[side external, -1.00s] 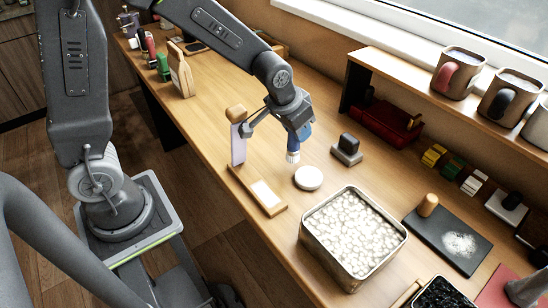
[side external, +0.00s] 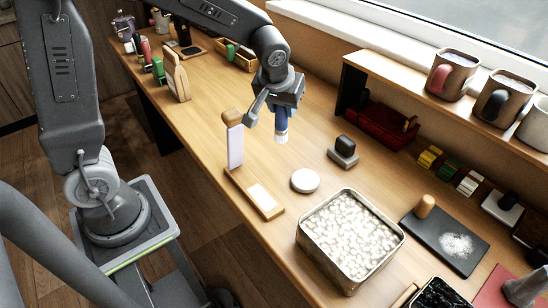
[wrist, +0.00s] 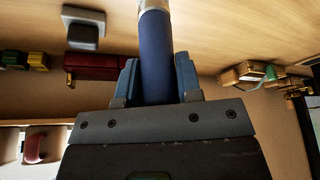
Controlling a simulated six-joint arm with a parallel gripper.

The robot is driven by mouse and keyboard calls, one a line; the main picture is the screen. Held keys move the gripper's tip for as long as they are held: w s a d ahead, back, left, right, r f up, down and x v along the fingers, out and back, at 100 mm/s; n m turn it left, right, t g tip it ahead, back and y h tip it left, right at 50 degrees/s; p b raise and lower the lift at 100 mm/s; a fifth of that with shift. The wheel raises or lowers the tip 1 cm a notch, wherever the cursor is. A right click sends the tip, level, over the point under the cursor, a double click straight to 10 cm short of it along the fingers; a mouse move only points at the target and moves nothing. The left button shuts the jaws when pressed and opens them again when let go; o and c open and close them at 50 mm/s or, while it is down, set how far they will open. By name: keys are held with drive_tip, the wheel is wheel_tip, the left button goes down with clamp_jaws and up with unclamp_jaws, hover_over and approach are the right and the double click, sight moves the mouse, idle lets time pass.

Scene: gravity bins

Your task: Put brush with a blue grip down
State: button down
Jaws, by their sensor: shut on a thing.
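My gripper (side external: 279,104) is shut on the blue grip of the brush (side external: 281,126) and holds it upright above the wooden table. The pale bristles point down, and they look clear of the table top. In the wrist view the dark blue grip (wrist: 156,55) sits between the two fingers of my gripper (wrist: 157,80), and a pale band shows at the top edge of the picture. The bristles are out of the wrist view.
A wooden stand (side external: 253,191) with a white panel is to the left, near a white disc (side external: 305,181). A dark block on a grey base (side external: 343,152) is to the right. A metal tin (side external: 349,241) of pale pieces stands in front. Bare table (side external: 219,95) lies behind.

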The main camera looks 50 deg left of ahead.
drive_tip(key=f+n, duration=0.1)
drive_tip(key=f, duration=0.1)
drive_tip(key=a+f+n, duration=0.1)
drive_tip(key=f, duration=0.2)
drive_tip(key=a+f+n+y, duration=0.1)
drive_tip(key=f, duration=0.1)
drive_tip(key=shift+a+f+g, duration=0.25)
drive_tip(key=shift+f+g, duration=0.05)
drive_tip(key=shift+g, duration=0.1)
drive_tip(key=shift+f, duration=0.1)
drive_tip(key=c, duration=0.8)
unclamp_jaws()
